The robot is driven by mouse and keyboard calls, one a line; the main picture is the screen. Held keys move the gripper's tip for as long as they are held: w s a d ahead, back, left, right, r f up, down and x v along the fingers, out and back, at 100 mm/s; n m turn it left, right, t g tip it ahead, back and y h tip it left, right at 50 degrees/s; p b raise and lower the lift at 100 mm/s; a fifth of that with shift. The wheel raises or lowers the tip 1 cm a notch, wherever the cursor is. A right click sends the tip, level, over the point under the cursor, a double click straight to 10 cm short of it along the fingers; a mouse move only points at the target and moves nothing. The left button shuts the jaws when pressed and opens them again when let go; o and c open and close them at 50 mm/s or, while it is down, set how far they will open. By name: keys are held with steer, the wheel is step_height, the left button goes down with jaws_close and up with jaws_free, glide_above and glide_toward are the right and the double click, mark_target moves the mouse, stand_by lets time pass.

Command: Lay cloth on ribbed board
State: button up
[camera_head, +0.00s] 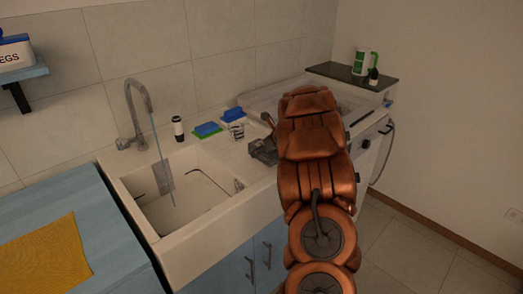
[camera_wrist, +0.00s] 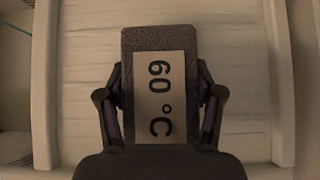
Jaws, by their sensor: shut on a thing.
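My gripper (camera_wrist: 160,110) is shut on a dark grey, rough-textured piece (camera_wrist: 160,38), which looks like the cloth and bears a pale label reading "60 °C". The fingers press on its left and right sides. Behind it in the wrist view is the pale ribbed board (camera_wrist: 85,80), with raised rims at left and right. I cannot tell whether the cloth touches the board. In the head view my gripper (camera_head: 263,151) is right of the sink, and the arm hides much of the board (camera_head: 262,98). The cloth is not clear there.
The sink (camera_head: 190,205) with its tap (camera_head: 140,105) is left of my gripper. A yellow mat or cloth (camera_head: 40,262) lies on the blue counter. A dark shelf (camera_head: 340,74) holds bottles.

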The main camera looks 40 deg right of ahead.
steer(key=shift+f, duration=0.1)
steer(key=o, duration=1.2)
